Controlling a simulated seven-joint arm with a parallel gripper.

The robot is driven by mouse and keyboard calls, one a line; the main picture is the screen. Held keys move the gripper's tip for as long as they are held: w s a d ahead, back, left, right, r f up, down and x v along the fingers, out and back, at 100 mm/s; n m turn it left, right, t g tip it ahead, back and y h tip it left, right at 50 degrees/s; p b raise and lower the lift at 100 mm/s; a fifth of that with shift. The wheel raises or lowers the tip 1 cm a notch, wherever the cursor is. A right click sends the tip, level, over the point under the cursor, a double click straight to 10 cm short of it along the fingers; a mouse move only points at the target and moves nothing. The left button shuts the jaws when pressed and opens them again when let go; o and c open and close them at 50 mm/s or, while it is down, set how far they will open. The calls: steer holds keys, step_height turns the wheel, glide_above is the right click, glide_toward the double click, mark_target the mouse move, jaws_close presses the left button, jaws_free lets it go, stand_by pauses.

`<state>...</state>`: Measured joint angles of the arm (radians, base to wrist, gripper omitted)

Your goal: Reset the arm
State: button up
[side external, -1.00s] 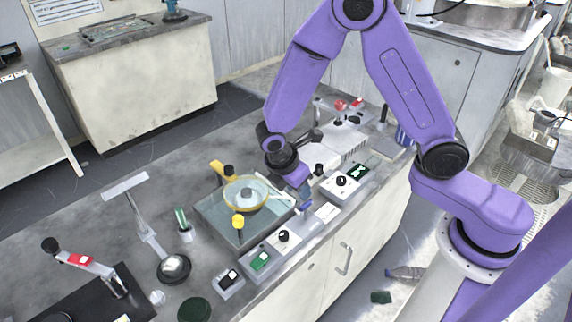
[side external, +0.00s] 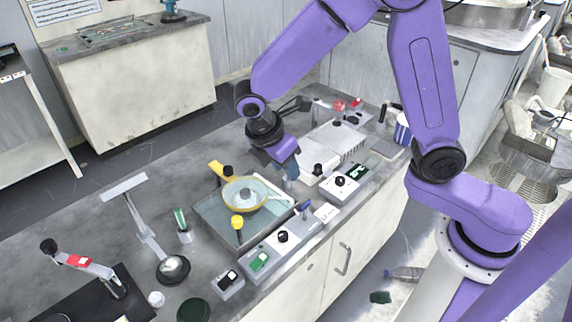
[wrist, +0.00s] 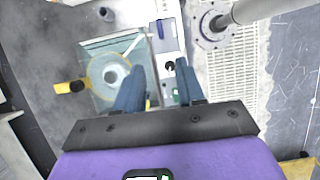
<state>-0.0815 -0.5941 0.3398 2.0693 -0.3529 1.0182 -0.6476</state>
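My gripper (side external: 290,172) hangs above the bench, up and to the right of the polishing platen (side external: 245,207) in the side view. In the wrist view its two blue fingers (wrist: 159,68) stand apart with nothing seen held between them. The platen is a round yellowish disc in a square tray (side external: 212,222). It also shows left of the fingers in the wrist view (wrist: 97,72). A control strip with a black knob (side external: 283,236) and a blue lever (side external: 304,207) lies along the tray's front.
A control box with a black knob (side external: 340,182) stands right of the tray. A stand with a white bar (side external: 147,232), a small cup (side external: 184,234) and a green disc (side external: 194,310) are on the left. The bench behind the tray has clear room.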

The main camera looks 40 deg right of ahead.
steer(key=s+d+r+m+y, duration=0.2)
steer(key=s+d, duration=0.2)
steer(key=s, duration=0.7)
steer(key=s+d+r+m+y, duration=0.2)
steer(key=s+d+r+m, duration=0.1)
steer(key=s, duration=0.8)
steer(key=shift+d+y, duration=0.4)
steer(key=shift+d, duration=0.25)
